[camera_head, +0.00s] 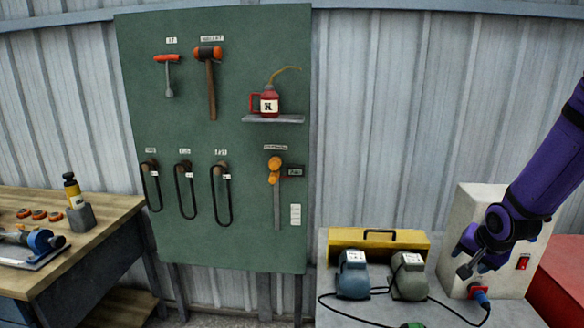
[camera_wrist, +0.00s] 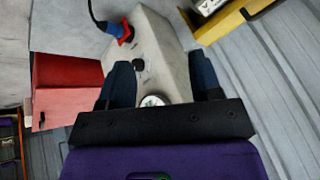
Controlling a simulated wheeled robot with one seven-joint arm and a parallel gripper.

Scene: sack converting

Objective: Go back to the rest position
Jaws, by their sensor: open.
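My purple arm comes in from the right in the head view. My gripper (camera_head: 463,262) hangs at the left front of a beige control box (camera_head: 525,272). In the wrist view my gripper (camera_wrist: 163,75) is open, its two dark fingers apart. I see nothing held. I cannot tell whether the fingers touch the box.
A blue plug (camera_head: 482,298) sits in the box's red socket, its cable crossing the bench. Blue and grey-green machines (camera_head: 353,275) and a yellow toolbox (camera_head: 345,240) stand left of my gripper. A red case (camera_head: 562,280) is at right. A green tool board (camera_head: 230,150) hangs behind.

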